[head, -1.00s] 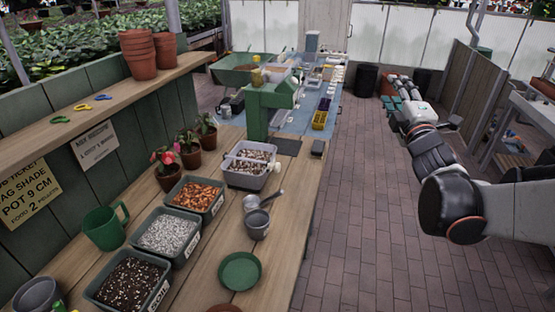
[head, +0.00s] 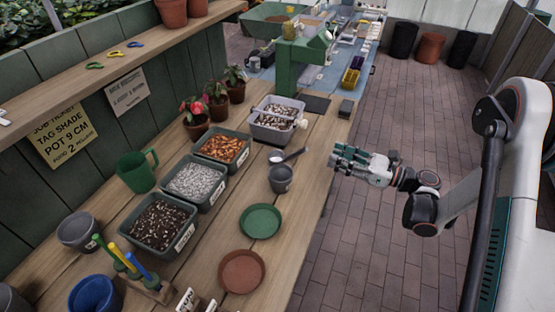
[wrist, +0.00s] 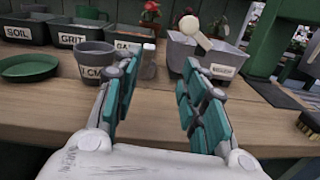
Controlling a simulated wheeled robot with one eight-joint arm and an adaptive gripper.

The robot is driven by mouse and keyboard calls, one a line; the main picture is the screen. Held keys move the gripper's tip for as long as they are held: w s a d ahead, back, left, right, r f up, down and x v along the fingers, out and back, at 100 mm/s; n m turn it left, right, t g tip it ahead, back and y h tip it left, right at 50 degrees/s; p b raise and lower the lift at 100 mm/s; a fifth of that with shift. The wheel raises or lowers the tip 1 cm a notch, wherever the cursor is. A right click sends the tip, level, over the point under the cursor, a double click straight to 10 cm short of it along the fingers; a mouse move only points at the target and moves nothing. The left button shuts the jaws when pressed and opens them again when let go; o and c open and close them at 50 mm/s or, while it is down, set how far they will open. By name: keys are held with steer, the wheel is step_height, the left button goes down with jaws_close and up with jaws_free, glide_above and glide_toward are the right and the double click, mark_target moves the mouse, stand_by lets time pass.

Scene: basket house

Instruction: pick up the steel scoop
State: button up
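The steel scoop (head: 288,156) lies on the wooden bench, by the rim of a grey pot (head: 280,179), with its handle toward the right. In the wrist view a small pale metallic shape (wrist: 150,60) between the fingertips, right of the grey pot (wrist: 92,60), is probably the scoop seen end-on. My gripper (head: 344,159) is at the bench's right edge, to the right of the scoop and apart from it. In the wrist view my gripper (wrist: 160,78) is open and empty, its teal-padded fingers spread toward the bench.
Bins of soil (head: 160,225), grit (head: 197,184) and orange-brown chips (head: 222,148) line the bench's left. A grey tub (head: 270,128) with a pale-handled tool stands behind the scoop. Green (head: 260,221) and terracotta (head: 241,271) saucers lie in front.

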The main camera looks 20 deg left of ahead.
mark_target(299, 155)
steer(key=f, duration=0.1)
steer(key=s+f+n+g, duration=0.1)
steer(key=a+f, duration=0.1)
steer(key=shift+s+a+f, duration=0.1)
steer(key=shift+s, duration=0.2)
steer(key=a, duration=0.2)
steer(key=a+b, duration=0.1)
steer(key=a, duration=0.1)
steer(key=w+a, duration=0.1)
steer(key=a, duration=0.1)
steer(key=shift+a+b, duration=0.35)
steer(key=shift+a, duration=0.05)
steer(key=shift+w+a+r+b, duration=0.15)
steer(key=shift+a+b, duration=0.25)
steer(key=shift+a, duration=0.6)
steer(key=shift+w+a+b, duration=0.3)
steer(key=shift+a+b, duration=0.05)
steer(key=shift+a, duration=0.6)
steer(key=shift+w+a+r+b, duration=0.15)
steer(key=shift+a+b, duration=0.25)
steer(key=shift+a, duration=0.6)
jaws_close()
